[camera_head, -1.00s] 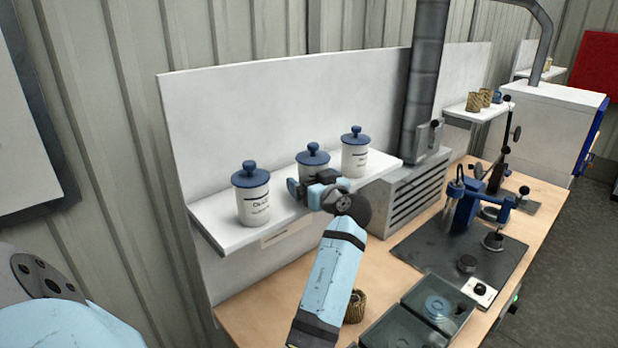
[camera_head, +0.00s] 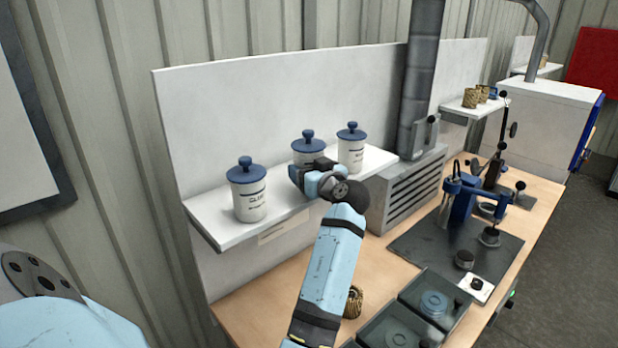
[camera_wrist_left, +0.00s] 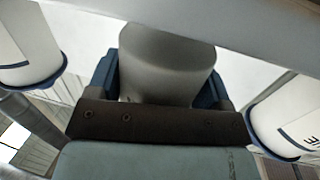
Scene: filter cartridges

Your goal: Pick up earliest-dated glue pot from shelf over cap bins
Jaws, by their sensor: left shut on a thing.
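Three white glue pots with blue knobbed lids stand in a row on the white shelf (camera_head: 218,233): a left pot (camera_head: 247,198), a middle pot (camera_head: 308,146) and a right pot (camera_head: 351,156). Their dates are too small to read. My left gripper (camera_head: 311,174) is shut on the middle pot, which looks upright at shelf level; the arm hides its lower body and label. In the left wrist view the middle pot (camera_wrist_left: 165,68) sits between the blue fingers, with a neighbouring pot on each side. Two dark cap bins (camera_head: 455,322) stand on the bench below. My right gripper is out of view.
The right pot stands close beside my left gripper; the left pot has a wider gap. A white back panel (camera_head: 270,105) rises behind the shelf. A grey duct (camera_head: 420,80) and louvred box (camera_head: 412,190) border it on the right. A brown cartridge (camera_head: 353,302) stands below my arm.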

